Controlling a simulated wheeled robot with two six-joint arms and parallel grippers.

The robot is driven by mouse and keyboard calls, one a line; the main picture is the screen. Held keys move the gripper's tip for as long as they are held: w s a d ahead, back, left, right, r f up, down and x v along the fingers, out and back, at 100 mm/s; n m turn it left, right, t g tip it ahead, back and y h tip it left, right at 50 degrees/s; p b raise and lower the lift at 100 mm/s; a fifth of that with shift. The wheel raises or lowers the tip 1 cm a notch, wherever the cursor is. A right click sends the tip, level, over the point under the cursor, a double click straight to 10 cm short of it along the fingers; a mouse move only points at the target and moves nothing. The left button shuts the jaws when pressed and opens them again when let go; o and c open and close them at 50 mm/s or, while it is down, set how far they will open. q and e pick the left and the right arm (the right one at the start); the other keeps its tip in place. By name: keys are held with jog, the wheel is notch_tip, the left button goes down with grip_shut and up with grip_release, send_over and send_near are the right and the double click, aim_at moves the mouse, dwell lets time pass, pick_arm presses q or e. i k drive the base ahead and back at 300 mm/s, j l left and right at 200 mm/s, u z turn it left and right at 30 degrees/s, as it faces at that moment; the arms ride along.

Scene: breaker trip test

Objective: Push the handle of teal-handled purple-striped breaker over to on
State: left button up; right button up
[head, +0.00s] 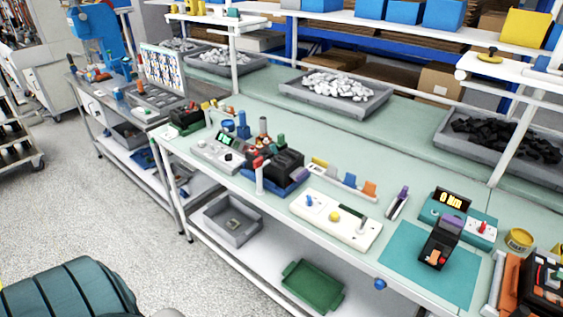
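A black breaker-like block (438,249) stands on a teal mat (400,265) at the right front of the bench in the head view. It has a purple part at its top and a small orange-red part on its front. I cannot make out a teal handle on it, nor which way any handle is set. A teal tester (436,208) with a lit display stands just behind it, with a white panel with a red part (482,229) on its right. Neither of my grippers shows in this view.
A white fixture (335,220) with blue and yellow knobs lies left of the mat, a purple-handled tool (398,203) behind it. A yellow tin (518,240) and an orange case (508,290) stand right. Grey trays (330,95) line the back. Bench behind the tester is clear.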

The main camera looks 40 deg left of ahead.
aim_at(273, 148)
jog(key=i+j+u, duration=0.1)
jog(key=j+u, duration=0.2)
jog(key=i+j+u, duration=0.1)
jog(key=j+u, duration=0.2)
jog(key=i+j+u, duration=0.15)
jog(key=j+u, duration=0.2)
